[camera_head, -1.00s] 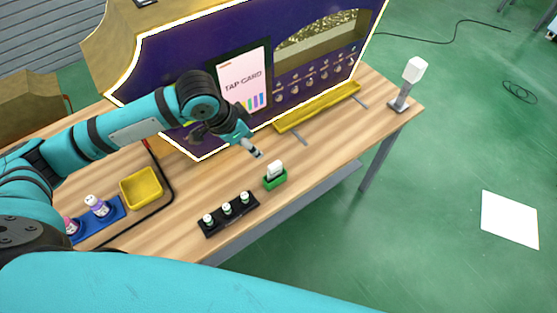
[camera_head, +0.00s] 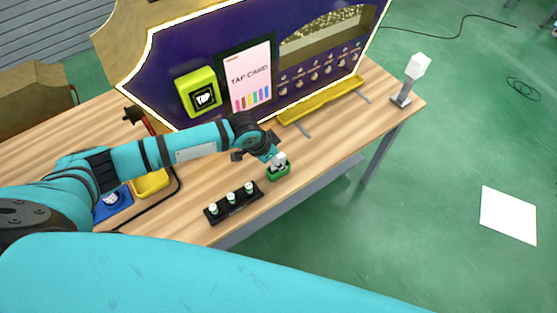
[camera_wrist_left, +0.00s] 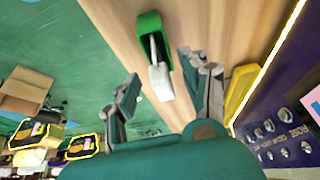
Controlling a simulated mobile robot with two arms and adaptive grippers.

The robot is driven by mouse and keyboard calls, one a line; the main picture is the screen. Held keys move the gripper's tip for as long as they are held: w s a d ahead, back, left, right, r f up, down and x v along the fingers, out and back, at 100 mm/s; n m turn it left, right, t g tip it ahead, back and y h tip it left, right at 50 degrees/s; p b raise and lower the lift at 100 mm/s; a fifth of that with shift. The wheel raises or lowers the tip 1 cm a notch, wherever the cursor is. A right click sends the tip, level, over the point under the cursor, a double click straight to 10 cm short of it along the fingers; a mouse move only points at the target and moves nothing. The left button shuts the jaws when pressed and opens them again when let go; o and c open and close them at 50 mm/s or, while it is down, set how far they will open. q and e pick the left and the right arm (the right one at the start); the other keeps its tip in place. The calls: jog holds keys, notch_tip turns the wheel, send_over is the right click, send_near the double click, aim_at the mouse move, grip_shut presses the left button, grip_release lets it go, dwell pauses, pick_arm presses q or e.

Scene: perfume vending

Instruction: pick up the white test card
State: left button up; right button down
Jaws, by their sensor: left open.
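The white test card (camera_head: 281,158) stands upright in a small green holder (camera_head: 279,173) near the table's front edge. In the left wrist view the card (camera_wrist_left: 160,82) shows as a pale piece rising from the green holder (camera_wrist_left: 149,24). My left gripper (camera_wrist_left: 163,72) is open, with one finger on each side of the card and a gap visible on both sides. In the head view my left gripper (camera_head: 275,160) is right at the card and partly covers it. My right gripper is not in view.
A black rack (camera_head: 233,203) with several small vials stands left of the holder. The purple vending machine (camera_head: 210,55) with a yellow tray (camera_head: 322,102) is behind. A white-topped stand (camera_head: 405,90) is at the table's right end. A yellow bin (camera_head: 151,184) lies left.

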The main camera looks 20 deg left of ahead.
pick_arm(q)
jog(key=shift+x, duration=0.9)
jog(key=shift+c, duration=0.2)
grip_shut()
jog(key=shift+r, duration=0.1)
